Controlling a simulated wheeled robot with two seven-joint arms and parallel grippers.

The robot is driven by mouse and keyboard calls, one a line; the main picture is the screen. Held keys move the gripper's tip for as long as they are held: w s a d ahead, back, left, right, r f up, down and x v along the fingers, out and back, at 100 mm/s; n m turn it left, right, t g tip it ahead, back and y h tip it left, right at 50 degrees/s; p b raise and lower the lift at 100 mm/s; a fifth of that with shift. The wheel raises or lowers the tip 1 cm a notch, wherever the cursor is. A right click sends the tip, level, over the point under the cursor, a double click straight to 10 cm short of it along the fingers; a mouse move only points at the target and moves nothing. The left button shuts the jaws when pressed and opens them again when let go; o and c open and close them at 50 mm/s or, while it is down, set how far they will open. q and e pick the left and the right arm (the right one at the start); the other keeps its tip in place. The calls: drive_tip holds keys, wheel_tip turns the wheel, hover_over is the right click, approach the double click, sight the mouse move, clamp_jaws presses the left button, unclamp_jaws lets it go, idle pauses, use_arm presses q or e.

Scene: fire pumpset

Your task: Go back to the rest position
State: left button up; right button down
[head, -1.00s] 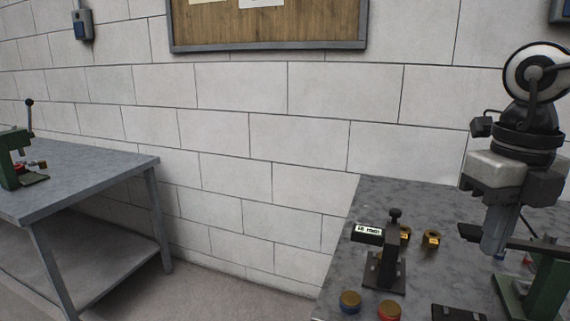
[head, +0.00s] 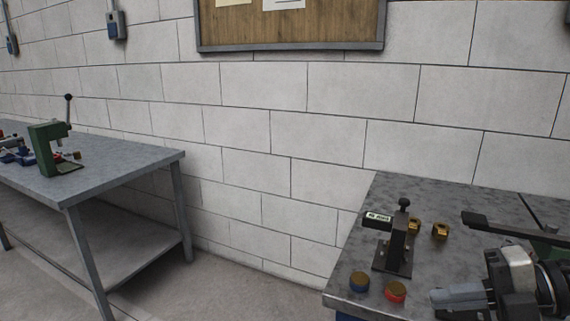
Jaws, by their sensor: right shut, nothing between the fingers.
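A small black stand with a digital display (head: 391,240) is on that bench, left of and beyond the gripper. My left gripper is not in view.
A black lever (head: 495,226) extends above my right gripper. A second bench (head: 120,172) with a green press (head: 48,150) stands left; floor shows between.

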wheel_tip(320, 180, down, 17)
drive_tip(key=s+a+m+t+h, duration=0.2)
drive_tip(key=m+t+h, duration=0.6)
drive_tip(key=m, duration=1.1)
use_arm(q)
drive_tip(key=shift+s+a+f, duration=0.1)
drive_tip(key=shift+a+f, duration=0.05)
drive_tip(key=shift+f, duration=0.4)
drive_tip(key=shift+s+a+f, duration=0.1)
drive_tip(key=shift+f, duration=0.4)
use_arm(e)
drive_tip(key=s+a+f+m+g, duration=0.3)
drive_tip(key=s+a+f+m, duration=0.5)
drive_tip(key=a+f, duration=0.1)
drive_tip(key=shift+a+f+h, duration=0.15)
drive_tip(key=shift+a+h, duration=0.25)
drive_tip(key=shift+a, duration=0.15)
